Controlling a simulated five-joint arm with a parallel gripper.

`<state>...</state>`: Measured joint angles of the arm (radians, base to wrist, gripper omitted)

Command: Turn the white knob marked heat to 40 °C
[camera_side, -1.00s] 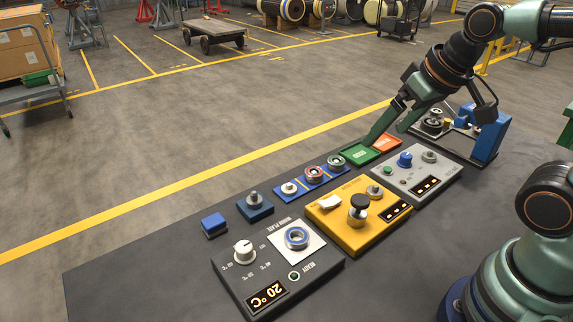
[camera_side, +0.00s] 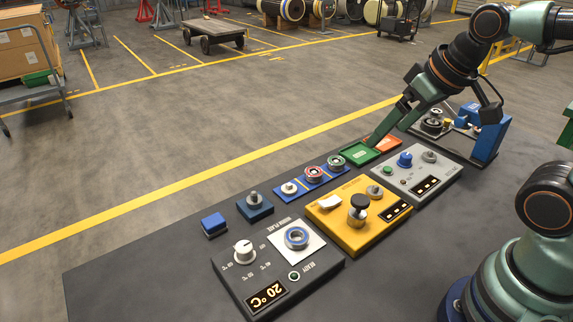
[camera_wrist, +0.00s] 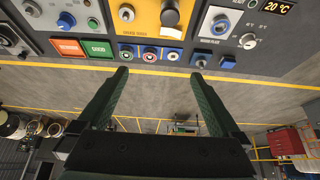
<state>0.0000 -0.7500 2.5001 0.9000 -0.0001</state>
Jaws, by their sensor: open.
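The white knob (camera_side: 244,251) stands on the dark grey heater box (camera_side: 225,271) at the near left in the side view, with temperature marks beside it. In the wrist view the knob (camera_wrist: 248,40) is at the upper right. The box's display (camera_side: 267,296) reads 20 °C; it also shows in the wrist view (camera_wrist: 278,8). A blue-rimmed ring (camera_side: 296,237) sits on the box's white plate. My gripper (camera_side: 388,134) is open and empty, above the far end of the bench near the green and orange trays, well away from the knob. Its fingers (camera_wrist: 159,74) are spread apart.
A yellow box (camera_side: 345,236) with a black-topped knob and a grey box (camera_side: 425,187) with a blue knob stand between gripper and heater. A blue block (camera_side: 214,225), a dark blue stand (camera_side: 255,207) and several small parts line the bench's far side.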

